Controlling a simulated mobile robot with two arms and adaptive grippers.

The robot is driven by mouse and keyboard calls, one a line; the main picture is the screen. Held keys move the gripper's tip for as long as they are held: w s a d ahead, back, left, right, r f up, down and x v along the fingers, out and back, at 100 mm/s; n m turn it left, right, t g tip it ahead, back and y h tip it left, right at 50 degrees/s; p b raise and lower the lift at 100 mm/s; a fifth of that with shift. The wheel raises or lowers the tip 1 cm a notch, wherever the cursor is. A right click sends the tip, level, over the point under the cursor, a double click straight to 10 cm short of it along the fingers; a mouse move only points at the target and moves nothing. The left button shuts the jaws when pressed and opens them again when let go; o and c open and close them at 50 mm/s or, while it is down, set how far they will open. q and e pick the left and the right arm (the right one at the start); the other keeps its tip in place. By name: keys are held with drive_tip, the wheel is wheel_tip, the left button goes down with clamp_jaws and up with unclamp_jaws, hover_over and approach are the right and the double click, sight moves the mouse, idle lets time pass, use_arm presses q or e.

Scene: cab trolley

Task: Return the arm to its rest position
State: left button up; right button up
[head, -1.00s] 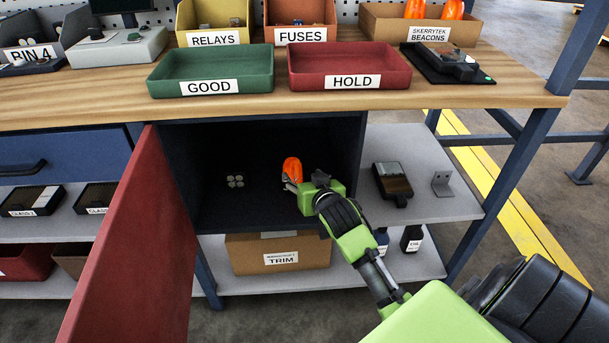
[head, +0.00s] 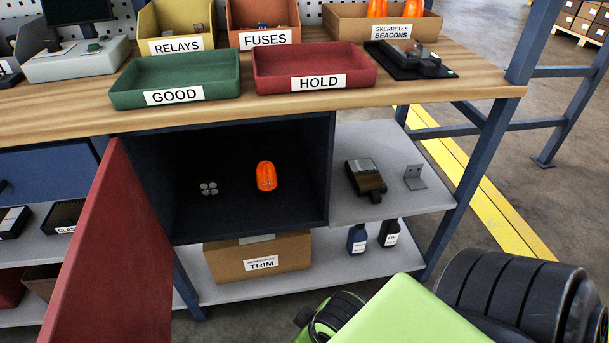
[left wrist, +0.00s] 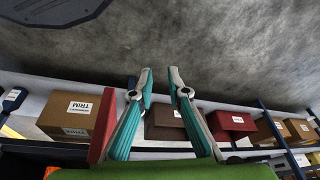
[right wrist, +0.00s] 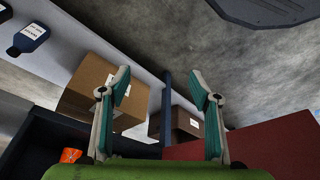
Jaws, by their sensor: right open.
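My right gripper (right wrist: 158,90) is open and empty in the right wrist view, with its two fingertips well apart. In the head view my right arm is at the bottom right, outside the cabinet, and its fingers do not show. My left gripper (left wrist: 162,82) shows in the left wrist view with a narrow gap between its tips and nothing between them.
The red cabinet door (head: 115,250) stands open at the left. The TRIM box (head: 258,262) is on the lower shelf. A dark device (head: 365,178) and bracket (head: 414,178) lie on the right-hand shelf. The green GOOD tray (head: 175,82) and red HOLD tray (head: 312,69) are on the bench.

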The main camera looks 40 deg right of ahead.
idle(0.3)
